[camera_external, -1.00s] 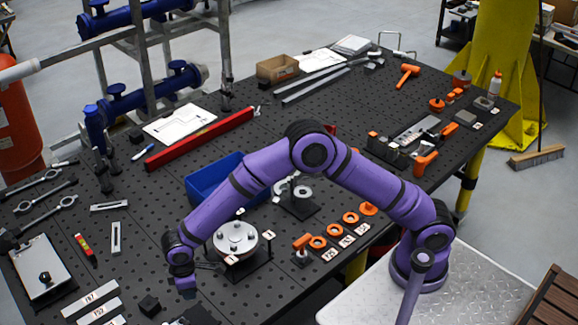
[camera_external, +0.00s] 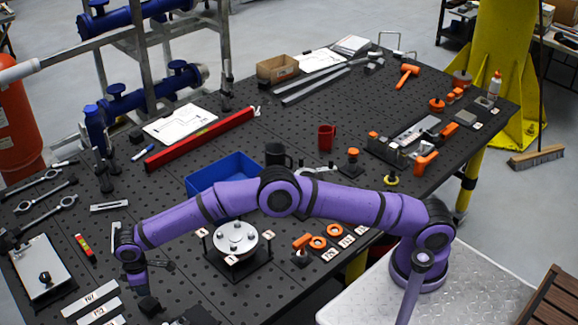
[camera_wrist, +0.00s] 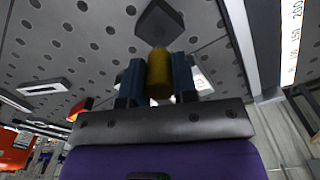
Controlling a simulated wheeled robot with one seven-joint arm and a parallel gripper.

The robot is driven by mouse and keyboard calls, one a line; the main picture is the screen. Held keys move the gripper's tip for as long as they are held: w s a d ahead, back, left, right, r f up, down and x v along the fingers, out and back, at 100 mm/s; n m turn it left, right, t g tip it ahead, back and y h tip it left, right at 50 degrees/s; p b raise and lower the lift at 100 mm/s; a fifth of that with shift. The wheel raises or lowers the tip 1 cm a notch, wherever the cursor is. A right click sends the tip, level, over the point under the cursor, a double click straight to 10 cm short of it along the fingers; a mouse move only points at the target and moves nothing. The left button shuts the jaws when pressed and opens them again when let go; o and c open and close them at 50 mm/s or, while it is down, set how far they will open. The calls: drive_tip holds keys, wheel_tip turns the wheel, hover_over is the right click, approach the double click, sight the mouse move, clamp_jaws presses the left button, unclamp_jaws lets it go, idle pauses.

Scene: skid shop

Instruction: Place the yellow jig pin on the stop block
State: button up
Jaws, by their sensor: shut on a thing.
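The yellow jig pin (camera_wrist: 159,76) is held between the two blue fingers of my gripper (camera_wrist: 159,80) in the wrist view. In the external view my gripper (camera_external: 138,282) points down over the front left of the bench, and I cannot make out the pin there. A small black block (camera_external: 149,306), which looks like the stop block, sits on the bench just below and right of my gripper. It also shows in the wrist view (camera_wrist: 159,20), just beyond the pin's end. I cannot tell whether pin and block touch.
A round flange fixture (camera_external: 236,238) stands to the right. A blue bin (camera_external: 205,178) is behind my arm. Bare perforated benchtop (camera_external: 185,280) lies between the block and the fixture.

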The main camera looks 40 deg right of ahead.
drive_tip(key=shift+w+a, duration=0.1)
drive_tip(key=shift+w, duration=0.05)
drive_tip(key=shift+f, duration=1.75)
drive_tip(key=shift+f, duration=0.2)
drive_tip(key=o, duration=0.9)
wheel_tip(320, 180, up, 12)
drive_tip(key=shift+r, duration=0.2)
